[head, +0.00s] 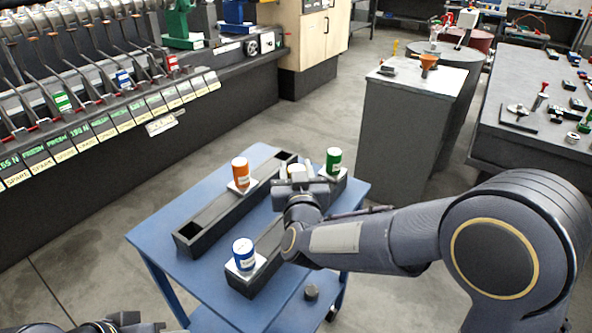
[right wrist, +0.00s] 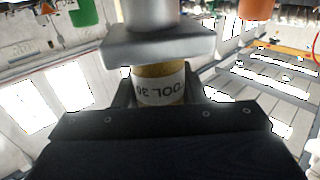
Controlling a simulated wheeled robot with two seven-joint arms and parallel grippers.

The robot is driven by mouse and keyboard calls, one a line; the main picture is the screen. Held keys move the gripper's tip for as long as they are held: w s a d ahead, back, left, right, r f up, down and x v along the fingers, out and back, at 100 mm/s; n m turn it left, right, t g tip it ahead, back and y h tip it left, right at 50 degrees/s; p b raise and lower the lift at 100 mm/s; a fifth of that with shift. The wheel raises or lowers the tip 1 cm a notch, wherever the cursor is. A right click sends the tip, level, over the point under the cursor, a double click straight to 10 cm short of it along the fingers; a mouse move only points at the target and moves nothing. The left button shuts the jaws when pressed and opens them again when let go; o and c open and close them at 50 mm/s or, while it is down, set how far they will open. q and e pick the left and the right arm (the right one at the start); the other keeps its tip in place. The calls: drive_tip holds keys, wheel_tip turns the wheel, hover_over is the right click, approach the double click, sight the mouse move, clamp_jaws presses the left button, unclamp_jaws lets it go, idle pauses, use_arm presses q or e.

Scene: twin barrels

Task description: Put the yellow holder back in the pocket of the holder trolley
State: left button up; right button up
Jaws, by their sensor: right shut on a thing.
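The yellow holder (right wrist: 160,88) is in my right gripper. The right wrist view shows its yellow band, printed label and grey square collar close between the fingers. In the head view my right gripper (head: 298,186) is above the far part of the holder trolley (head: 150,240), and only a pale piece shows at its tip. The trolley is blue, with two dark pocket racks; the left rack (head: 215,222) shows open pockets at both ends. The gripper hides part of the right rack (head: 262,272). A dark part of my left arm shows at the bottom left edge; its fingers cannot be made out.
An orange holder (head: 240,172) stands in the left rack. A blue holder (head: 243,253) stands at the near end of the right rack, and a green holder (head: 333,161) at its far end. A grey cabinet (head: 405,135) stands behind the trolley, with bare floor between.

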drive_tip(key=shift+f+b, duration=2.8)
drive_tip(key=shift+f, duration=0.15)
drive_tip(key=o, duration=1.2)
drive_tip(key=shift+o, duration=0.2)
drive_tip(key=shift+f, duration=0.15)
drive_tip(key=s, duration=0.7)
drive_tip(key=shift+s+d, duration=0.35)
drive_tip(key=shift+s, duration=0.05)
